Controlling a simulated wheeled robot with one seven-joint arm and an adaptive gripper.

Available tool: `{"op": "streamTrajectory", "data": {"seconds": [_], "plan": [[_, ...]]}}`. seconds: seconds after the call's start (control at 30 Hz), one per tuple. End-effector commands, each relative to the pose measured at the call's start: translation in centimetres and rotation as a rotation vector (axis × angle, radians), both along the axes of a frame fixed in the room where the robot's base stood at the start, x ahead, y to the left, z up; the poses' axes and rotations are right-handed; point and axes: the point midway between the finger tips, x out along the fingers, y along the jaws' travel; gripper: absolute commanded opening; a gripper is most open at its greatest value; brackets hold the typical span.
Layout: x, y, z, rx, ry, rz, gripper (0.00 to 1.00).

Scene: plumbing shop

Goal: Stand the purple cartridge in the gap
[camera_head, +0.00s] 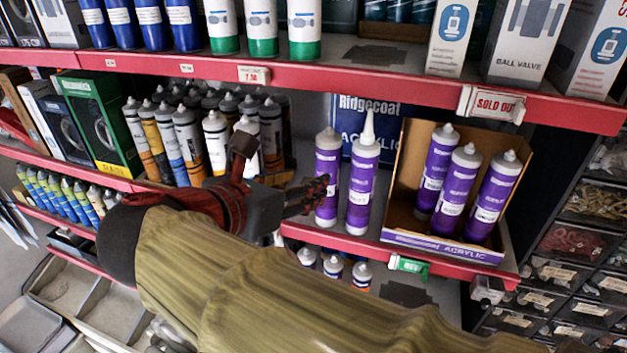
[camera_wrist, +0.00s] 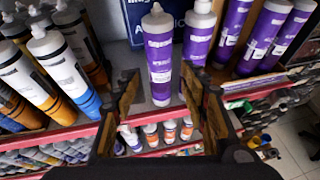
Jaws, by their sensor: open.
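Two purple cartridges stand upright on the red-edged shelf. The left one (camera_head: 327,178) has a short grey cap, and the right one (camera_head: 363,182) has a long white nozzle. An open cardboard box (camera_head: 440,243) marked ACRYLIC stands to their right with three more purple cartridges (camera_head: 457,190) upright in it; bare box floor shows at its front left. My gripper (camera_head: 318,195) is open, in front of the left cartridge. In the wrist view my gripper (camera_wrist: 160,88) has one finger each side of that cartridge (camera_wrist: 158,58), which shows between them; I cannot tell whether they touch.
White, orange and blue cartridges (camera_head: 187,145) crowd the shelf to the left. A blue Ridgecoat sign (camera_head: 376,110) stands behind the purple pair. A shelf with a red edge (camera_head: 330,79) runs overhead. Drawers of small parts (camera_head: 570,240) are at the right.

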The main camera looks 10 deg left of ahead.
Motion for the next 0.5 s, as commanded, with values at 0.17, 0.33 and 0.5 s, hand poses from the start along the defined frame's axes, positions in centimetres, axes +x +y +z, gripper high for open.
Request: {"op": "streamTrajectory", "data": {"seconds": [0.17,0.33,0.5], "plan": [[-2.0,0.7,0.8,0.000,-0.001,0.002,0.44],[-2.5,0.8,1.1,0.000,0.000,0.001,0.44],[-2.6,0.7,1.1,0.000,0.000,0.000,0.44]]}}
